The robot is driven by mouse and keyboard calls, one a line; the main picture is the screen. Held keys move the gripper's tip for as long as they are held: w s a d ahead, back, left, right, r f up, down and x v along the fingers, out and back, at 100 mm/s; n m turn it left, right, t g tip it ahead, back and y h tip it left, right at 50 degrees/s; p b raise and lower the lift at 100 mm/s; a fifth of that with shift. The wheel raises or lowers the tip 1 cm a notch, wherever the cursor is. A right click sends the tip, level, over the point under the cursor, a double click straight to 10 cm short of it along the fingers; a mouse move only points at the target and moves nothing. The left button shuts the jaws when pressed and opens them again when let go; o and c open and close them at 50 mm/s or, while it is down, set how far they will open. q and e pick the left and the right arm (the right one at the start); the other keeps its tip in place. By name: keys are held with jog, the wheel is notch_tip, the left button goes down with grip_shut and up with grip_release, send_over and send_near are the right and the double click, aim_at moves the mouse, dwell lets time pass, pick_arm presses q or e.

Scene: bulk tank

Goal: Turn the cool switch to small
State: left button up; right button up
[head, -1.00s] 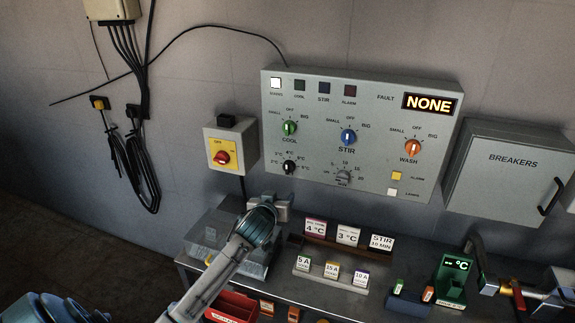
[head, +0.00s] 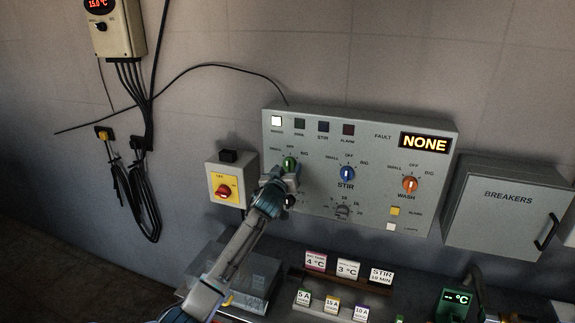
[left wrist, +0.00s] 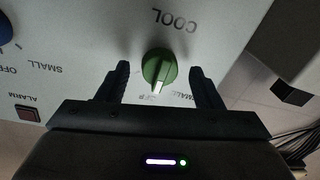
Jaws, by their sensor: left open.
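The green cool switch (head: 289,163) is a round knob on the upper left of the grey control panel (head: 385,215). In the left wrist view, which is upside down, the cool switch (left wrist: 158,66) shows between the two dark fingers of my left gripper (left wrist: 160,72). The fingers are apart, with a gap on each side of the knob. The knob's white mark points to the OFF side of the dial, with SMALL printed beside it. In the head view my left gripper (head: 284,178) is at the panel and partly hides the knob and the COOL label. My right gripper is not seen.
The blue stir knob (head: 347,174) and orange wash knob (head: 410,184) are to the right. A red-and-yellow switch box (head: 226,184) is on the left. The breakers box (head: 508,212) hangs at far right. Small cards stand on the bench below.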

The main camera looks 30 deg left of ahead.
pick_arm(q)
jog(key=shift+w+a, duration=0.15)
jog(key=shift+w, duration=0.45)
jog(key=shift+c, duration=0.4)
